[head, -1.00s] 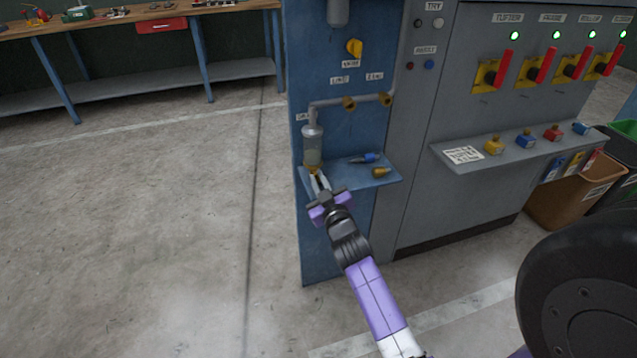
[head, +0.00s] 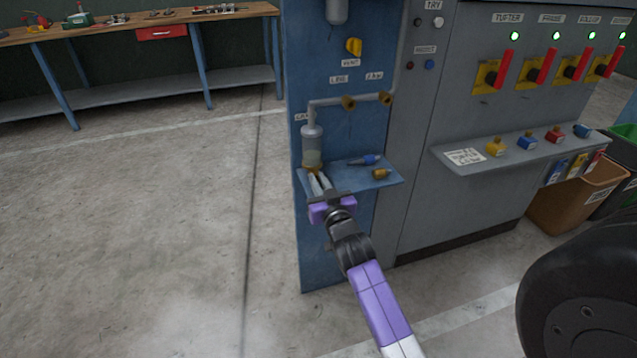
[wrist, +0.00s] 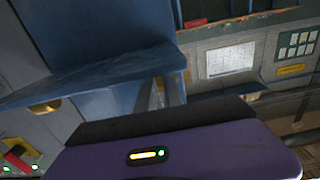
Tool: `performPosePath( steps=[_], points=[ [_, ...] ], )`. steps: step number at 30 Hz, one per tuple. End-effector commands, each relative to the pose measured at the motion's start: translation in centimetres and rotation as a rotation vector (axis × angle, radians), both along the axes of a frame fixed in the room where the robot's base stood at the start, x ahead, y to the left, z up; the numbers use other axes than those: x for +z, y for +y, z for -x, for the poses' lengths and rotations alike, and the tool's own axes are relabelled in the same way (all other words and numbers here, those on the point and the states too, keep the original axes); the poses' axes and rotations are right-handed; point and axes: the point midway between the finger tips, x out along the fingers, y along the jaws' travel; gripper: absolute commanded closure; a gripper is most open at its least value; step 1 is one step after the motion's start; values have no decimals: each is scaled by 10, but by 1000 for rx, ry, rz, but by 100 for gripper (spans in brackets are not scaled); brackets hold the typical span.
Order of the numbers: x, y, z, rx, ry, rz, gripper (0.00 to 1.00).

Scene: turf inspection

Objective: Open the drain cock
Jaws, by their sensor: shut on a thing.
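The drain cock (head: 311,169) is a small brass piece under the clear filter bowl (head: 311,155) on the blue panel, mostly hidden by my fingertips. My gripper (head: 314,176) reaches up to it from below and in front, its pale fingers closed on it. In the wrist view the fingers (wrist: 161,93) show past the dark edge of my purple gripper body.
A small blue shelf (head: 345,183) is right beside my fingers, bearing a blue-tipped part (head: 366,160) and a brass fitting (head: 382,174). A grey pipe (head: 335,103) and a yellow knob (head: 353,46) are above. The floor to the left is clear.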

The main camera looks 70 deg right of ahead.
Motion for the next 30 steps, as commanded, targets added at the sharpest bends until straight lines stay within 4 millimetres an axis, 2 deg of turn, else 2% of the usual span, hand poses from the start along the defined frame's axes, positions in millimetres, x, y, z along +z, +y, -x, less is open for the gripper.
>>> performPosePath(
  steps=[5,6,7,19,30],
  points=[
    [-1,1,0,0,2,-1,100],
    [-1,1,0,1,2,-1,85],
    [-1,0,0,0,2,-1,80],
    [-1,5,4,0,2,1,80],
    [-2,46,40,0,4,-2,80]
  ],
)
